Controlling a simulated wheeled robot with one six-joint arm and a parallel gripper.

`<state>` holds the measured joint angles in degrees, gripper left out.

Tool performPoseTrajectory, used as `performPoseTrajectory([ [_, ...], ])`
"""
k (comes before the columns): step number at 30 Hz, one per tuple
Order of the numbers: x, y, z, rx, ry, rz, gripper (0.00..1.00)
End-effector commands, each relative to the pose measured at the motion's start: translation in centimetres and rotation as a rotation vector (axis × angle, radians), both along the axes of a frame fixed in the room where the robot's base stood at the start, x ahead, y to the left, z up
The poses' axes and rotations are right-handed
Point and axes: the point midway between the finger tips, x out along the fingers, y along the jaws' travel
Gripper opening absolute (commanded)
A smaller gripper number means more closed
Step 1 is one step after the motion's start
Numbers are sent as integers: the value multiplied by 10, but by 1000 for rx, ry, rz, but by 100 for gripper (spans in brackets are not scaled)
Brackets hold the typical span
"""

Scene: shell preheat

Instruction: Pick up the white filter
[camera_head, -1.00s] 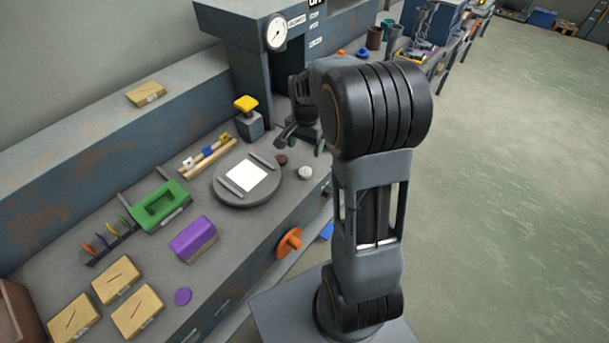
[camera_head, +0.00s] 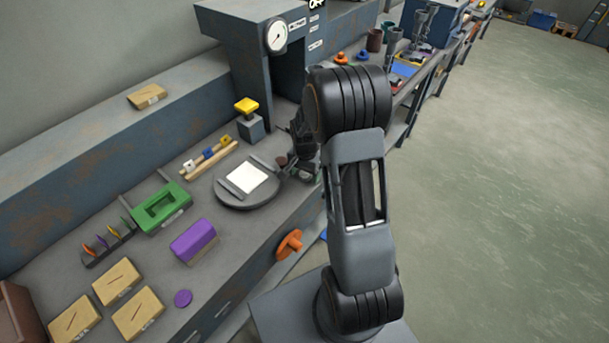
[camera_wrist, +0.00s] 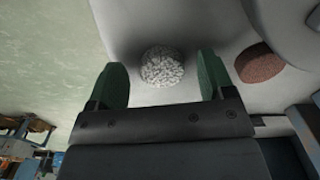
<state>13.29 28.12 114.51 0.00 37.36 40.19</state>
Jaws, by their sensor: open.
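The white filter (camera_wrist: 162,67) is a round, rough, pale piece lying on the grey bench top in the wrist view. My gripper (camera_wrist: 162,80) is open, with one green fingertip to the left and one to the right of the filter. The fingers appear apart from it, with bare surface on both sides. In the head view my gripper (camera_head: 303,170) is low over the bench, right of the round plate, and hides the filter.
A brown round piece (camera_wrist: 260,63) lies just right of the right finger. The round grey plate (camera_head: 247,201) with a white sheet (camera_head: 246,178) stands left of my gripper. The bench's front edge and an orange handwheel (camera_head: 290,243) are close by.

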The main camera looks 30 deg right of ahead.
Motion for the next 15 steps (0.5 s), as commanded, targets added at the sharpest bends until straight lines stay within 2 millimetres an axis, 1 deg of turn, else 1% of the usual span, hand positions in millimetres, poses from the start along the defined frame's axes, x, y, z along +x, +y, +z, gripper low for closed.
performPoseTrajectory([
  [3, 0, 0, -4, 0, 1, 0, 75],
  [8, 0, 0, -3, 0, 0, 0, 75],
  [11, 0, 0, -3, 0, 0, 0, 68],
  [15, 0, 0, -3, 0, 0, 0, 54],
])
